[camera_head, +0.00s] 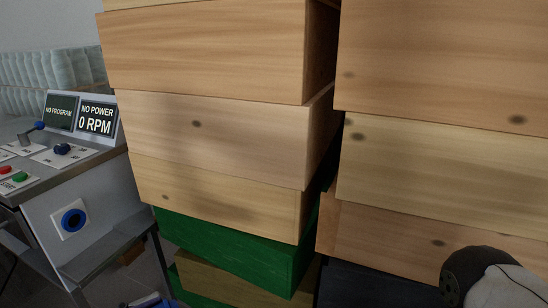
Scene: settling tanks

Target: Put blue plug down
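A round blue fitting with a dark centre (73,220) sits on a white plate on the side of the control desk. I cannot tell whether it is a bare socket or has a plug in it. No clearly separate blue plug is visible. A rounded dark and pale part of my arm shows at the bottom right.
Stacked wooden crates (215,125), with a green crate (245,252) below, fill the middle. Another wooden stack (440,160) fills the right. The grey control desk (105,200) at left carries buttons, a lever and screens (97,118) reading "NO POWER 0 RPM" and "NO PROGRAM".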

